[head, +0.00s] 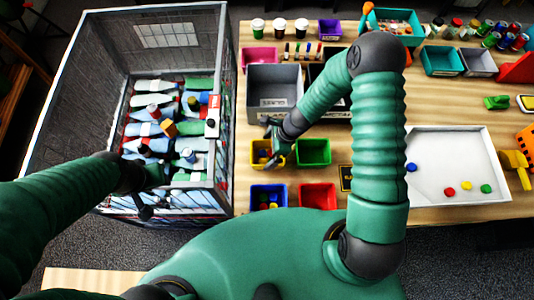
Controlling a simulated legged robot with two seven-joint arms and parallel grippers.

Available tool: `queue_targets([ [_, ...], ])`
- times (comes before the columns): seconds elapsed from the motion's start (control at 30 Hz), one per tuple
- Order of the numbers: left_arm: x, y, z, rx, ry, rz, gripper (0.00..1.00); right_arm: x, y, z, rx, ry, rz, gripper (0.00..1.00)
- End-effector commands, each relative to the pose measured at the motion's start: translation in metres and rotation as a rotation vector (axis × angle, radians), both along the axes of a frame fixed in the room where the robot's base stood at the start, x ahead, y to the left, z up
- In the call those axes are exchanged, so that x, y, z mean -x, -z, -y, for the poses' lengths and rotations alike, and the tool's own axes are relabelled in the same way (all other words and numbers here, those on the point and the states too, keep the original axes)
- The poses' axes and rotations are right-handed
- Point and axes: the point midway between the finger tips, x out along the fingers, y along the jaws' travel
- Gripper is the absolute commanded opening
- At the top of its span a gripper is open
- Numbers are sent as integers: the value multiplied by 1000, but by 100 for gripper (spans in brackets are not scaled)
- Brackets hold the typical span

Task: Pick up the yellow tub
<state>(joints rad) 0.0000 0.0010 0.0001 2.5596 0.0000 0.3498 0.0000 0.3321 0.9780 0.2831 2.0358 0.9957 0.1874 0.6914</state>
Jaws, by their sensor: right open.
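The yellow tub (258,166) stands on the wooden table, near the table's left edge, with small dark and coloured pieces in it. My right gripper (269,138) is open at the tub's upper edge and hides part of its far side. I cannot tell whether the fingers touch the tub. My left gripper (152,198) is over the near part of the large grey bin, apart from the tub. Its finger opening cannot be made out.
A green tub (314,152) stands right of the yellow one, with blue (256,204) and red (318,197) tubs nearer. A grey box (262,88) stands behind. The large bin (72,115) holds bottles. A white tray (437,142) lies at right.

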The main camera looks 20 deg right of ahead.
Motion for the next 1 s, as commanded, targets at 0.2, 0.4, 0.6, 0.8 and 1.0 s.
queue_targets([
  [0.2,0,-10,0,0,0,1,36,-4,30,-15,-3,1,-2,100],
  [0.4,0,-9,0,0,0,0,36,-5,34,-16,-1,-1,-2,100],
  [0.6,0,-8,0,0,0,0,36,-5,35,-16,0,-1,-1,100],
  [0.8,0,-7,0,0,0,0,36,-5,36,-16,0,-1,-1,93],
  [1.0,0,-7,0,0,0,0,36,-5,36,-16,0,-1,-1,67],
])
